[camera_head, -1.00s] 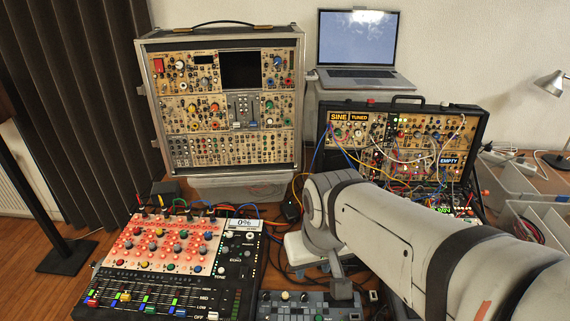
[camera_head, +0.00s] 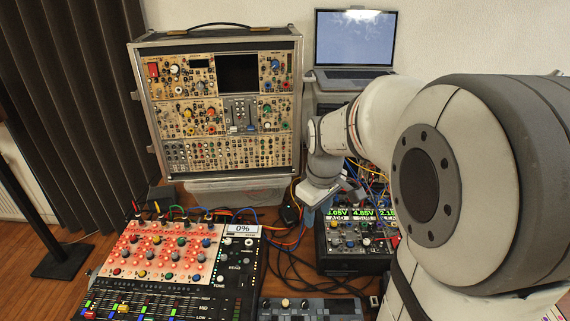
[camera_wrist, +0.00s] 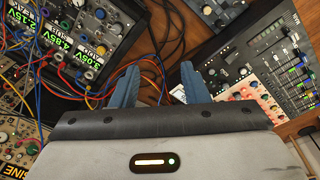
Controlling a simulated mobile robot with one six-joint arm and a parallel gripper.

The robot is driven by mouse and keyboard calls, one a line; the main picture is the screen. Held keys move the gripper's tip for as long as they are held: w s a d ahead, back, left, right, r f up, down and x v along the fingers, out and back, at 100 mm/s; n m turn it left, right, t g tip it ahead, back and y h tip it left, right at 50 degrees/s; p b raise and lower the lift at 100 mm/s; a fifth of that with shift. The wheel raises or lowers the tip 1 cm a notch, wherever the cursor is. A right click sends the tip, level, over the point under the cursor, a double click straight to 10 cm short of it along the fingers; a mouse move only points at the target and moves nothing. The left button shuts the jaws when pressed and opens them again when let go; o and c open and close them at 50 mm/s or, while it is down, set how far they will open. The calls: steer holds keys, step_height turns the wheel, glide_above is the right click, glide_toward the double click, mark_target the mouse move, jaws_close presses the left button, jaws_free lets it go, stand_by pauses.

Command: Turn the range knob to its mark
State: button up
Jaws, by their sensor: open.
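That module also shows at the upper left of the wrist view (camera_wrist: 84,62), left of the fingers. It carries several small knobs, jacks and cables. I cannot read a range label or a mark on any knob, so I cannot tell which one is the range knob. My arm hides part of the module's surroundings.
A drum-machine panel (camera_head: 160,250) with red-lit pads and sliders stands left, with a dark mixer strip (camera_head: 310,309) in front. A tall synth case (camera_head: 218,105) and a laptop (camera_head: 355,45) stand behind. Loose patch cables cross the space near my gripper.

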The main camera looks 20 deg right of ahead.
steer(key=w+d+f+n+g, duration=0.1)
steer(key=w+d+f+n, duration=0.35)
steer(key=w+d, duration=0.35)
steer(key=n+p, duration=0.1)
steer(key=n, duration=0.2)
glide_above(334, 222)
steer(key=shift+g, duration=0.4)
step_height(334, 222, down, 6)
steer(key=shift+w+r, duration=0.1)
steer(key=shift+d+f, duration=0.15)
steer(key=shift+f, duration=0.25)
step_height(334, 222, down, 7)
steer(key=shift+f+p, duration=0.2)
steer(key=shift+p, duration=0.45)
steer(key=shift+c, duration=0.4)
jaws_close()
